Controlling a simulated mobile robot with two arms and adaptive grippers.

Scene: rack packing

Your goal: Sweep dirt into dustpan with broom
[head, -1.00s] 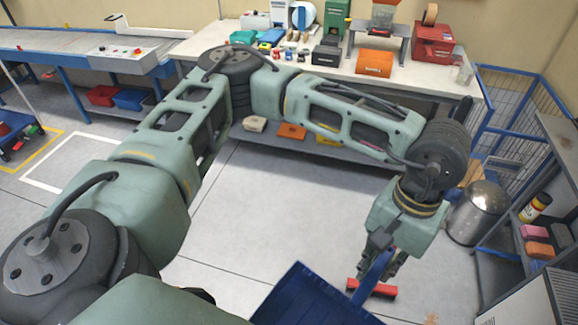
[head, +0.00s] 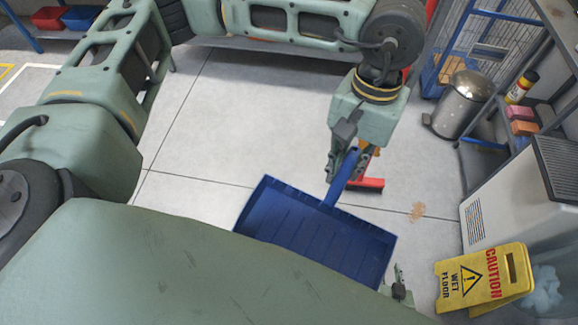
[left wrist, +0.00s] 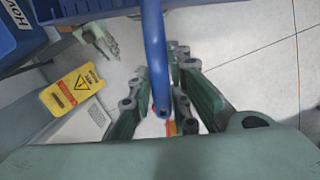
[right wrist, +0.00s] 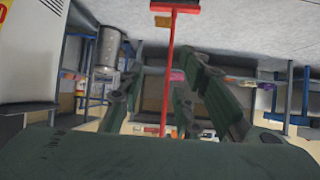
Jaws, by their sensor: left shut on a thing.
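My left gripper (head: 346,168) is shut on the handle of the blue dustpan (head: 290,222), with the pan hanging in front of me. The handle (left wrist: 155,50) runs between the fingers in the left wrist view. A red broom (head: 368,185) stands on the floor behind the left gripper, its pole mostly hidden in the head view. In the right wrist view the broom's pole (right wrist: 167,75) shows beyond the fingers. A tan patch of dirt (head: 417,211) lies on the floor right of the broom.
A yellow wet floor sign (head: 484,280) stands at the lower right beside a white cabinet (head: 510,190). A metal bin (head: 463,104) and a shelf with bricks (head: 522,113) line the right side.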

